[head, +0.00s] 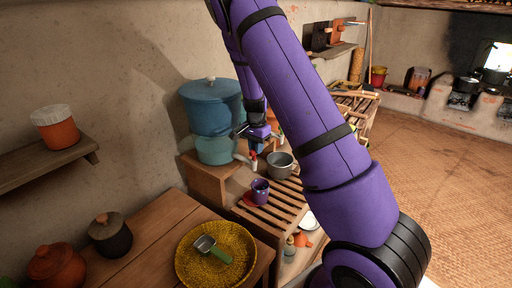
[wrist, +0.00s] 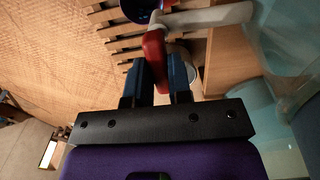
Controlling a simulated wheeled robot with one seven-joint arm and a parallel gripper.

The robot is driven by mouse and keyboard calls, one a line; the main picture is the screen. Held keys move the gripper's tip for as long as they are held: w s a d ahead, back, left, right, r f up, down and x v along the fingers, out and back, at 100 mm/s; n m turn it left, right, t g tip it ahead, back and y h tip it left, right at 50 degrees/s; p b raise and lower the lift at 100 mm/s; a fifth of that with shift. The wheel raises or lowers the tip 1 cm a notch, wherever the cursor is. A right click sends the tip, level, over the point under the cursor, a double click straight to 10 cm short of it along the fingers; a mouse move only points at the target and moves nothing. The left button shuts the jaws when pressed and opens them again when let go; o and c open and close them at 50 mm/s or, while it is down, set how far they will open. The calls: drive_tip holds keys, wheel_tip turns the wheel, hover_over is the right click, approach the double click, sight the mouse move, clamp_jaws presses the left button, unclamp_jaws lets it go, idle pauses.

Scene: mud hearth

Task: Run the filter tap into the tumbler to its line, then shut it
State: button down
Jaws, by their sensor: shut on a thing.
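The water filter has a blue upper vessel (head: 208,106) on a teal lower one (head: 213,150), standing on a wooden stand by the wall. Its pale tap (wrist: 205,17) sticks out from the filter, with a red lever (wrist: 153,58). My gripper (wrist: 155,72) is shut on the red lever, one dark finger on each side. In the head view my gripper (head: 254,149) is at the filter's front. A purple tumbler (head: 260,188) stands below the tap on the slatted rack; its edge shows in the wrist view (wrist: 136,8). Its line and water level cannot be made out.
A grey pot (head: 280,166) stands on the slatted rack (head: 281,207) just right of the tumbler. A red piece (head: 247,200) lies by the tumbler's base. A yellow woven tray (head: 190,262) with a scoop is on the front table. Open floor lies to the right.

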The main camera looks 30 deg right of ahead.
drive_tip(key=c, duration=1)
unclamp_jaws()
drive_tip(key=shift+c, duration=0.2)
wheel_tip(320, 180, up, 11)
drive_tip(key=shift+f, duration=0.1)
